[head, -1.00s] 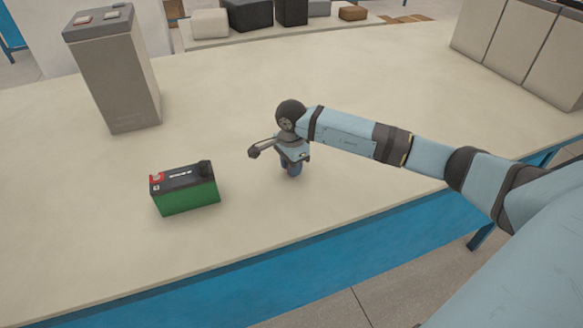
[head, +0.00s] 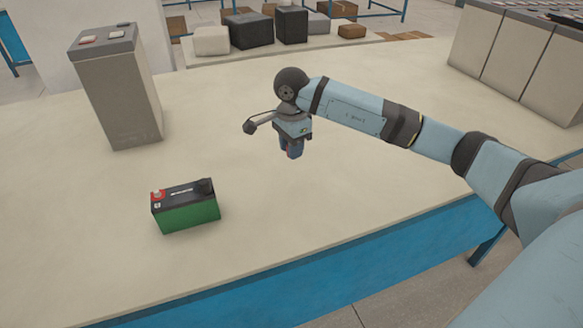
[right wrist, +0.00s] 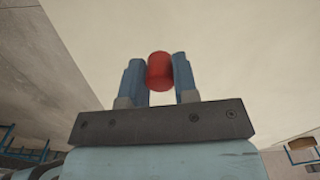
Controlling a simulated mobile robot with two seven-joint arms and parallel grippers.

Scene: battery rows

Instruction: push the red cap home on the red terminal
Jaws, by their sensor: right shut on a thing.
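My right gripper (head: 291,150) is above the table, to the right of the green battery (head: 190,214) and apart from it. In the right wrist view, the right gripper (right wrist: 160,75) is shut on the red cap (right wrist: 160,70), which sits between its two blue fingers. In the head view the cap cannot be made out. The battery has a dark top with a red terminal (head: 157,195) at its left end and a black cap or terminal (head: 204,186) at its right end. My left gripper is not in view.
The pale table (head: 330,205) is clear around the battery. A tall grey battery (head: 118,95) stands behind it at the left. Large grey cells (head: 500,52) stand at the far right. Several grey, black and brown blocks (head: 250,30) lie at the back.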

